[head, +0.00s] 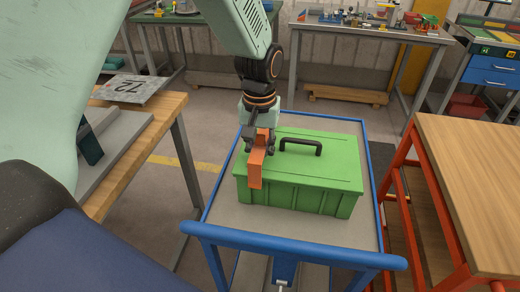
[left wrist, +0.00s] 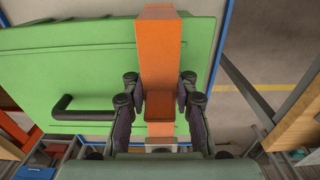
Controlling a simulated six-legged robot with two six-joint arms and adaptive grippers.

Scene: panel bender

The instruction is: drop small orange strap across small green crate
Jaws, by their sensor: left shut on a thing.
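The small green crate (head: 297,174) stands on a blue-framed cart, its lid shut and a black handle on top. It also shows in the left wrist view (left wrist: 70,75). My left gripper (head: 259,146) is shut on the orange strap (head: 255,171), over the left part of the lid. In the left wrist view the strap (left wrist: 160,50) runs away from between the fingers, over the crate's side near the lid's edge. In the head view its lower end hangs in front of the crate. I cannot tell whether the strap touches the lid. My right gripper is not in view.
The blue-framed cart (head: 222,200) has a blue push bar (head: 290,247) at the near side. A wooden bench (head: 140,150) stands left and a wood-topped orange table (head: 475,180) right. Workbenches line the back. Open floor lies between the left bench and the cart.

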